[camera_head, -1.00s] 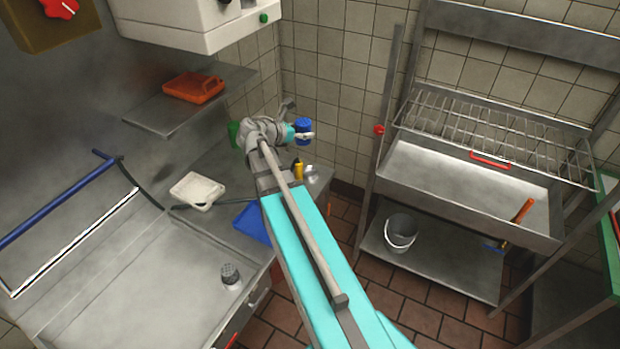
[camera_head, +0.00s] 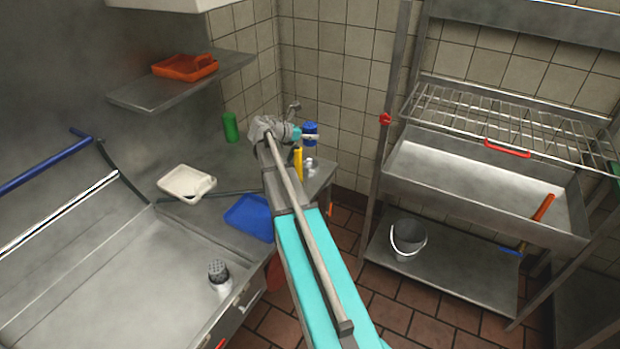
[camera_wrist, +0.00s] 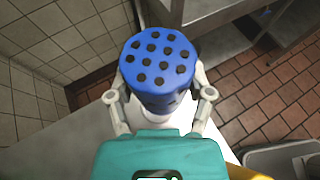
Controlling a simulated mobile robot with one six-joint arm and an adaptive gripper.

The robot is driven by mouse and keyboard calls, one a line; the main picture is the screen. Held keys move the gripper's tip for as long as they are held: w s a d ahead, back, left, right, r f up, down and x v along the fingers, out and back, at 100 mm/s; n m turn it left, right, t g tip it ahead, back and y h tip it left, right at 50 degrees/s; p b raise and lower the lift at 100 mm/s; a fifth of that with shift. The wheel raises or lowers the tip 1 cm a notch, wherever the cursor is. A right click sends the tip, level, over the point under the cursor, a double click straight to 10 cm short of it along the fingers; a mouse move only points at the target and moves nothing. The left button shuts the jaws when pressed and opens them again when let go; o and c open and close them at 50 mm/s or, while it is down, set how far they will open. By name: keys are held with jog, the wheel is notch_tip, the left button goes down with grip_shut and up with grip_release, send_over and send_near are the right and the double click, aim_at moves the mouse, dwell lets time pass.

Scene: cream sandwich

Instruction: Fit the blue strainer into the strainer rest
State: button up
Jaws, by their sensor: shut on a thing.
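The blue strainer (camera_head: 310,128) is held upright at the end of my arm, over the back corner of the steel counter. In the wrist view its round blue top (camera_wrist: 158,55) with several dark holes faces the camera. My gripper (camera_wrist: 160,88) is shut around its sides, one finger on each side; it also shows in the head view (camera_head: 313,137). A small shiny metal piece (camera_head: 310,166) stands on the counter below the strainer. I cannot tell whether it is the strainer rest. The strainer's underside is hidden.
A yellow bottle (camera_head: 298,163) stands close beside my arm. A green cylinder (camera_head: 231,127), a white tray (camera_head: 187,183) and a blue tray (camera_head: 249,217) are to the left. A dark-topped shaker (camera_head: 219,276) stands in front. A steel rack (camera_head: 455,195) is at right.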

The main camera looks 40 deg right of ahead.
jog(key=shift+w+d+f+b, duration=0.2)
jog(key=shift+d+f+b, duration=0.1)
jog(key=shift+f, duration=0.15)
jog(key=shift+w+d+f+b, duration=0.2)
jog(key=shift+d+f, duration=0.1)
jog(key=shift+f, duration=0.1)
notch_tip(320, 180, down, 6)
jog(key=b, duration=0.6)
jog(key=shift+f, duration=0.15)
jog(key=shift+f+b, duration=1.9)
jog(key=shift+b, duration=0.05)
jog(key=shift+f, duration=0.15)
jog(key=o, duration=1.1)
